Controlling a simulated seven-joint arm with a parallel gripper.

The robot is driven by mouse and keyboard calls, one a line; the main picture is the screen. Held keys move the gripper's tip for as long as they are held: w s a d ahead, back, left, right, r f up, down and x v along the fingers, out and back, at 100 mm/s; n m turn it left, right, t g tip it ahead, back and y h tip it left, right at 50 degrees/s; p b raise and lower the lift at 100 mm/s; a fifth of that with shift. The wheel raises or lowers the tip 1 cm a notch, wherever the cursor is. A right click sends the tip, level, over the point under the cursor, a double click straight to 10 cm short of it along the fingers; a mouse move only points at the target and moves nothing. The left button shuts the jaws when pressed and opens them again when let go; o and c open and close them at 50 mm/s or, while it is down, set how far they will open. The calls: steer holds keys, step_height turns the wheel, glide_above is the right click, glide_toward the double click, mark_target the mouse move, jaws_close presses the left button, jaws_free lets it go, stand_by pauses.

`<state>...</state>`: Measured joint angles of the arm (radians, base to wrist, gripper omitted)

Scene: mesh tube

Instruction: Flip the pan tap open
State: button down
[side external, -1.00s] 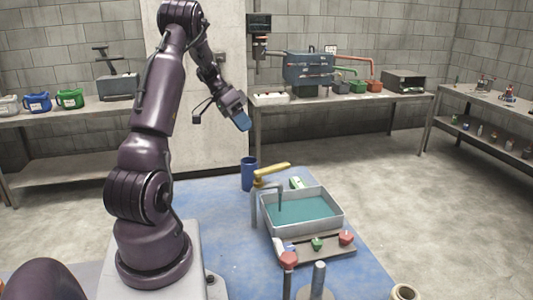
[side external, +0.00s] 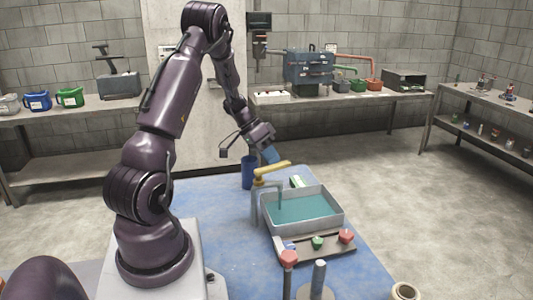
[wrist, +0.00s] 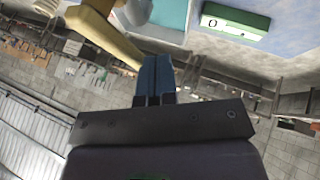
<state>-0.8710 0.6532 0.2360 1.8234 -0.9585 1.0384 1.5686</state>
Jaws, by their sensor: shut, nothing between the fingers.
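The tap is a grey post with a spout over the pan, topped by a yellow lever (side external: 271,169). The lever points right and slightly up in the side view. The pan (side external: 330,217) is a grey rectangular tray holding teal liquid. My gripper (side external: 272,156) has blue fingers, shut and empty, just above and behind the lever. In the wrist view the shut fingers (wrist: 154,66) are close to the yellow lever's end (wrist: 112,40); I cannot tell whether they touch. The wrist view also shows part of the teal pan (wrist: 172,14).
A blue cup (side external: 248,172) stands left of the tap. A green and white box (side external: 297,182) lies behind the pan. A rack with green and red knobs (side external: 317,243) sits in front. A red-topped post (side external: 289,262) and a grey post (side external: 319,275) stand nearest. The left blue tabletop is clear.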

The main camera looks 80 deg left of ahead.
steer(key=shift+w+d+m+g+h, duration=0.15)
steer(key=shift+w+d+m+h, duration=0.05)
steer(key=shift+d+m, duration=0.2)
steer(key=shift+w+d+m+g+h, duration=0.2)
steer(key=shift+d+m, duration=0.1)
steer(key=shift+d, duration=0.15)
steer(key=shift+d, duration=0.1)
